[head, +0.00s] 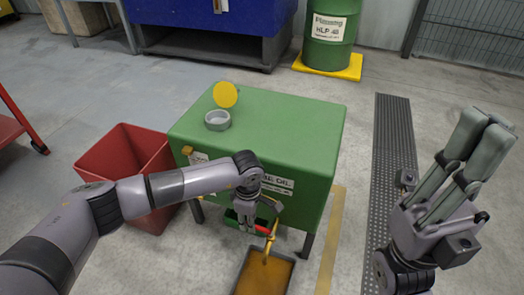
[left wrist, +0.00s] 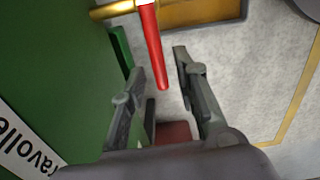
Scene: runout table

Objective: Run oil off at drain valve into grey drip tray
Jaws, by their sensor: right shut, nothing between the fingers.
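The green oil tank (head: 262,130) stands on legs, its round yellow cap (head: 225,95) raised beside the grey filler neck (head: 217,120). At its lower front is the brass drain valve (left wrist: 112,10) with a red lever (left wrist: 152,45). A yellow strand hangs below the valve; I cannot tell spout from oil. The drip tray (head: 242,285) lies below on the floor, its inside amber-brown. My left gripper (left wrist: 158,68) is open, with the lever's end between its fingers; contact cannot be told. My right gripper (head: 487,128) is shut and empty at the right, pointing up.
A red bin (head: 110,152) stands left of the tank. A green drum (head: 330,35) on a yellow base and a blue bench (head: 215,25) stand behind. A dark floor grating (head: 393,130) and a yellow floor line (head: 331,235) run on the right.

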